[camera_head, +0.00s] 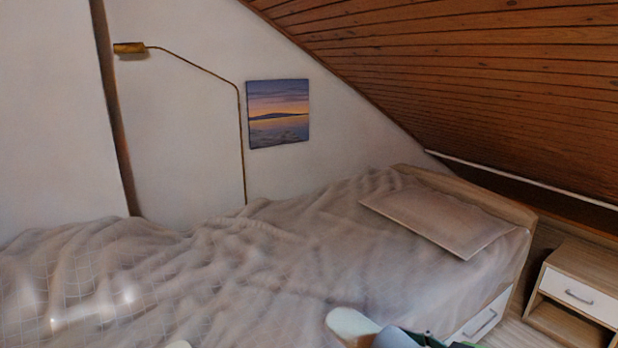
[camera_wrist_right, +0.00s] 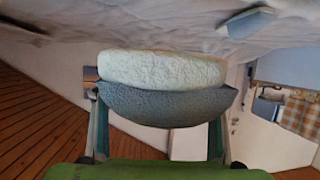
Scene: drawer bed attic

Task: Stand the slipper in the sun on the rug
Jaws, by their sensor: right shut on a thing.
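The slipper (camera_wrist_right: 160,102) is in my right gripper (camera_wrist_right: 158,128). In the right wrist view it has a pale, rough-textured sole and a grey upper, with a finger on each side of it. In the head view part of the slipper (camera_head: 352,323) shows at the bottom edge, in front of the bed, with a bit of the gripper to its right. The rest of it is cut off by the frame. The rug and the patch of sun on it are not in view. My left gripper is not in view.
The bed (camera_head: 270,260) with a rumpled cover fills the lower head view. A pillow (camera_head: 440,220) lies at its right end. A nightstand (camera_head: 580,285) stands right of it. Bright light spots lie on the cover at left. A small blue-grey object (camera_wrist_right: 250,22) shows in the wrist view.

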